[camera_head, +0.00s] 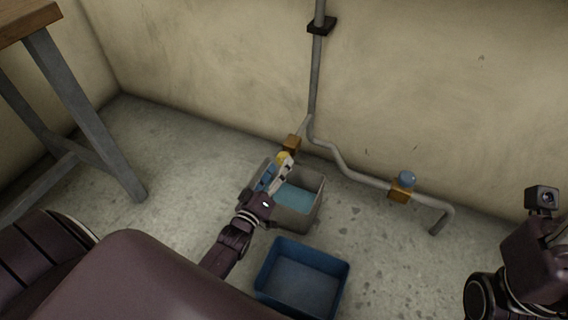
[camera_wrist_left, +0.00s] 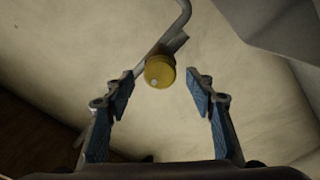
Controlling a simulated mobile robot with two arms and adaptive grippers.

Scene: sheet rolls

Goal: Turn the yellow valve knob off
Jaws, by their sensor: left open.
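The yellow valve knob (camera_head: 283,157) sits on the pipe low by the back wall, partly covered by my left gripper in the head view. In the left wrist view the round yellow knob (camera_wrist_left: 160,71) shows ahead, between the two finger lines and just beyond the fingertips. My left gripper (camera_head: 278,170) is open around empty space, and its blue-padded fingers (camera_wrist_left: 160,86) stand apart on both sides of the knob. I see no contact. My right arm (camera_head: 530,262) shows at the right edge; its fingers are out of view.
A grey bin (camera_head: 308,216) with bluish water stands under the left gripper. A blue bin (camera_head: 344,276) stands in front of it. A blue knob (camera_head: 407,178) sits on the pipe (camera_head: 352,176) to the right. A table (camera_head: 72,98) stands at the left.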

